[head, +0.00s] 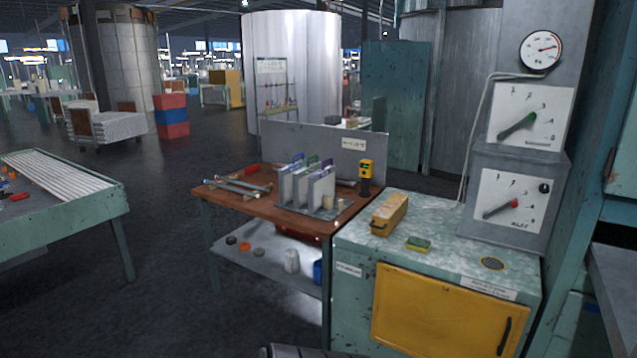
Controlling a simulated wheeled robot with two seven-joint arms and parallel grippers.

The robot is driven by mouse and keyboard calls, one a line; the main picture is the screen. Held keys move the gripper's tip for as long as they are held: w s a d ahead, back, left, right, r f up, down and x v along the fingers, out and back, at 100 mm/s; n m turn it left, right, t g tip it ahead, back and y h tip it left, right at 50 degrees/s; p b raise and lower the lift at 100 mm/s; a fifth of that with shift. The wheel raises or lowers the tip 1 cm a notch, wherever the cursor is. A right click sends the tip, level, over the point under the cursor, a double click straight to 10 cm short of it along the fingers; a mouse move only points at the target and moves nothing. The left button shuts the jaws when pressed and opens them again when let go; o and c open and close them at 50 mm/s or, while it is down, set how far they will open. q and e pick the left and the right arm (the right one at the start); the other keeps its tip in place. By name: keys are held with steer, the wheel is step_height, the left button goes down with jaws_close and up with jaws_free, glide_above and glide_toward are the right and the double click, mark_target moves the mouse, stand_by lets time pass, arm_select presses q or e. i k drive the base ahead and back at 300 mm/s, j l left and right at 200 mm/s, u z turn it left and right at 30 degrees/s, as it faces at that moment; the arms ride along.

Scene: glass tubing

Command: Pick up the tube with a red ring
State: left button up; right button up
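Several grey rod-like tubes (238,187) lie across each other on the left part of a brown wooden table (318,230). Two small red spots show there: a red piece (252,169) behind the tubes and a small red mark (249,197) near their front. At this size I cannot tell whether either is a ring on a tube. Neither of my grippers is in view.
An upright rack with white dividers (318,188) and a yellow device (366,172) stand on the table. A green cabinet (352,290) with a yellow door and gauges adjoins at right. A green bench (60,228) stands left. Open floor (165,220) lies between.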

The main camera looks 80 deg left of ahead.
mark_target(236, 182)
steer(key=j+u, duration=0.1)
steer(key=u, duration=0.8)
steer(key=j+u, duration=0.15)
steer(key=u, duration=0.75)
steer(key=i, duration=0.05)
